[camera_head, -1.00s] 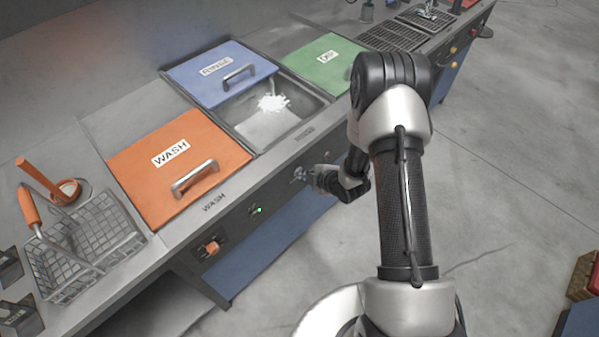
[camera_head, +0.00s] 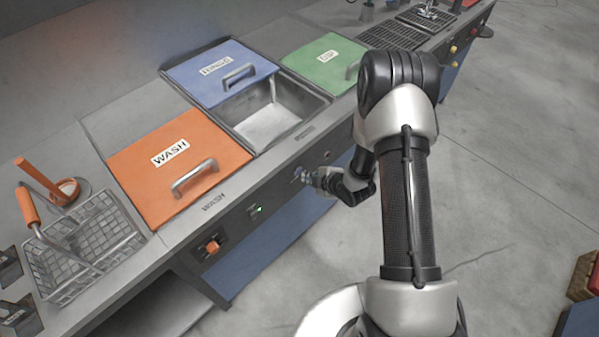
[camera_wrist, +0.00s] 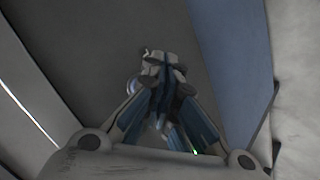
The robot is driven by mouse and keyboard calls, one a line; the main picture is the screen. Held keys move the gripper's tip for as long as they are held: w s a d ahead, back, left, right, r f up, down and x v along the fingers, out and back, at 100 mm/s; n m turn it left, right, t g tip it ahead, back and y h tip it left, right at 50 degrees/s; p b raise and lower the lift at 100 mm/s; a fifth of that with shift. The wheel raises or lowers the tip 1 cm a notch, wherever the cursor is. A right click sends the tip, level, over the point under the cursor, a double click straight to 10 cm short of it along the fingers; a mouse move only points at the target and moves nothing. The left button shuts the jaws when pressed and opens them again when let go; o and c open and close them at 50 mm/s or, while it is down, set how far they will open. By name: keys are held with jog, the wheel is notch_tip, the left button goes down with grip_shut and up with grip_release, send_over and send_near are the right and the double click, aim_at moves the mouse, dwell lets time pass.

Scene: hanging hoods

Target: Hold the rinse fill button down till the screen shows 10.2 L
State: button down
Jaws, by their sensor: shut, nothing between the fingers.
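My gripper (camera_head: 308,176) is at the front panel below the rinse basin (camera_head: 238,127), and its fingers are closed together with nothing between them. They also show closed in the wrist view (camera_wrist: 157,75), pointing at a dark grey surface. The rinse fill button cannot be made out; the gripper's tips cover that part of the panel. I cannot tell whether they touch it. No screen with a readable litre figure shows in either view. The blue rinse lid (camera_head: 205,82) is pushed back, leaving the front of the basin open. No white splash shows in it.
The orange wash lid (camera_head: 150,190) and green lid (camera_head: 325,58) flank the rinse basin. An orange switch (camera_head: 211,247) and a green light (camera_head: 259,209) are on the panel to the left. A wire basket (camera_head: 95,245) stands at far left. Open floor lies to the right.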

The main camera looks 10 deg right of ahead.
jog(key=shift+s, duration=0.1)
jog(key=s+d, duration=0.1)
jog(key=s, duration=0.1)
jog(key=s+d, duration=0.2)
dwell(0.6)
dwell(0.9)
jog(key=s+d+r+m+h, duration=0.1)
jog(key=d+r+m+h, duration=0.15)
jog(key=r, duration=0.65)
jog(key=s+d+r+m+g+h, duration=0.1)
jog(key=r+m, duration=0.2)
jog(key=r, duration=0.5)
jog(key=s+d+r+m+h, duration=0.1)
jog(key=s+r+m, duration=0.15)
jog(key=r, duration=0.65)
jog(key=s+a+r+m+g, duration=0.1)
jog(key=s+a+r+m, duration=0.1)
jog(key=s, duration=0.5)
jog(key=s+a+r+m, duration=0.2)
jog(key=s+r+m, duration=0.2)
jog(key=s, duration=0.3)
jog(key=s+a+r+m+g, duration=0.1)
jog(key=s+a+r+m, duration=0.1)
jog(key=s+r, duration=0.3)
jog(key=s+m+y, duration=0.1)
jog(key=s, duration=0.2)
jog(key=shift+a+r+g, duration=0.2)
jog(key=shift+g, duration=0.1)
